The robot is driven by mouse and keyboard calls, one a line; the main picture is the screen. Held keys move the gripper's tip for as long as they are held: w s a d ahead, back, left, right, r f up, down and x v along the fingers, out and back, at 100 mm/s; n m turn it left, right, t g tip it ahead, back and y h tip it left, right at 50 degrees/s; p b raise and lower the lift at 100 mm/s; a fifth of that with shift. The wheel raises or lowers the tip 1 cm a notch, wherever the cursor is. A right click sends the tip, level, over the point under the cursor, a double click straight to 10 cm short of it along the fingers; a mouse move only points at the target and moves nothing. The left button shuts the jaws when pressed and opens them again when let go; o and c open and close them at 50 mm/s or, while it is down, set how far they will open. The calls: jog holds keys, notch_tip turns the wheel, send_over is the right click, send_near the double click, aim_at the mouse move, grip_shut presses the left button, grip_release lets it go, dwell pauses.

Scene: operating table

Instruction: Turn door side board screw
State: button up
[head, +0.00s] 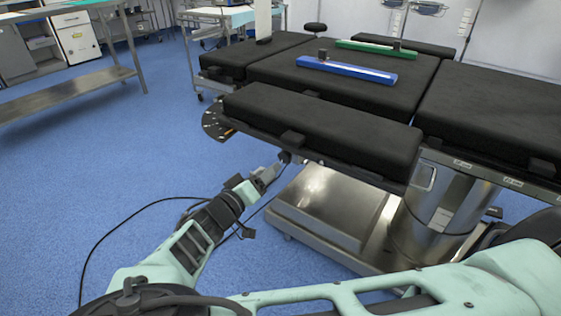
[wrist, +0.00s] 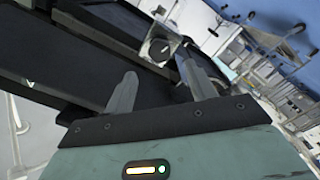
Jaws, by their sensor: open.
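The door side board seems to be the black padded board (head: 325,128) along the near edge of the operating table, but I cannot be sure. In the wrist view, a round screw head or knob (wrist: 160,49) sits on a square metal fitting beside the black pads. In the head view, a small fitting (head: 285,157) shows under the board's near edge. My gripper (head: 278,168) is just below and beside this fitting. In the wrist view, my gripper (wrist: 158,68) is open, with one finger on each side and the screw ahead between or just beyond the tips. Contact cannot be told.
A blue bar (head: 346,69) and a green bar (head: 376,48) lie on the table's black pads. The table's metal base (head: 330,205) stands to the right of my gripper. Blue floor (head: 120,150) is free to the left, before a steel side table (head: 70,92).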

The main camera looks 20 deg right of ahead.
aim_at(283, 157)
jog(key=b+x, duration=0.1)
jog(key=x, duration=0.6)
jog(key=shift+w+d, duration=0.1)
jog(key=shift+d, duration=0.05)
jog(key=c, duration=1)
